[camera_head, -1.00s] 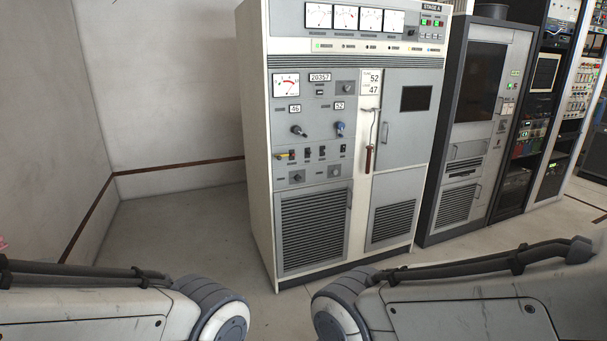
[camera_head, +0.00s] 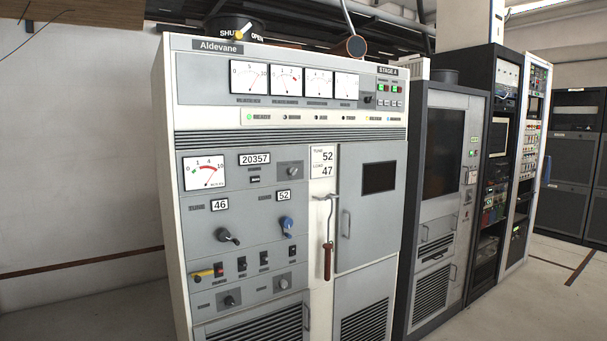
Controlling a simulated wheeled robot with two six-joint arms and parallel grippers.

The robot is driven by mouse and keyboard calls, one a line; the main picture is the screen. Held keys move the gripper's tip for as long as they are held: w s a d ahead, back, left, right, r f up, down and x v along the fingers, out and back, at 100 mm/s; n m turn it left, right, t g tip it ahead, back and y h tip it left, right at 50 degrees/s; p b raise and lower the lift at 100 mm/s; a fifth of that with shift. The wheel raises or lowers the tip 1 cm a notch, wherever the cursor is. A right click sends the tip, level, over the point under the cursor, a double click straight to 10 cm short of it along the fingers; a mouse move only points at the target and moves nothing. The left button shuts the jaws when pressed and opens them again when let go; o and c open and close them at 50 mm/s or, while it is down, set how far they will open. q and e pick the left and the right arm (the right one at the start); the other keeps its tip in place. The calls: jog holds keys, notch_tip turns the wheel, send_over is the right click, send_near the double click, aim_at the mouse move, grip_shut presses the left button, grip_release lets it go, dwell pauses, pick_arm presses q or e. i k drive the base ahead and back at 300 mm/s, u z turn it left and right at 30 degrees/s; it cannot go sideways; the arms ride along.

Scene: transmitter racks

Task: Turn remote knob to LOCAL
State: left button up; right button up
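The grey-white transmitter cabinet marked Aldevane (camera_head: 290,125) stands ahead, with several knobs on its front. A small dark knob (camera_head: 291,170) sits right of the 20357 counter. A black handle knob (camera_head: 228,236) is under the 46 display, and a blue knob (camera_head: 287,224) is under the 52 display. Two small dark knobs sit low on the panel, a left one (camera_head: 230,300) and a right one (camera_head: 283,283). Their labels are too small to read, so I cannot tell which is the remote knob or where it points. Neither gripper is in view.
A red-handled lever (camera_head: 327,260) hangs on the cabinet front. A yellow-handled switch (camera_head: 205,273) sticks out at lower left. A round SHUT/OPEN dial (camera_head: 240,30) is above the cabinet. Dark racks (camera_head: 448,150) stand close on the right. Floor is open at left (camera_head: 100,310).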

aim_at(291, 171)
jog(key=z, duration=0.1)
jog(key=k, duration=0.35)
jog(key=u, duration=0.55)
jog(key=i, duration=1.35)
jog(key=z, duration=0.65)
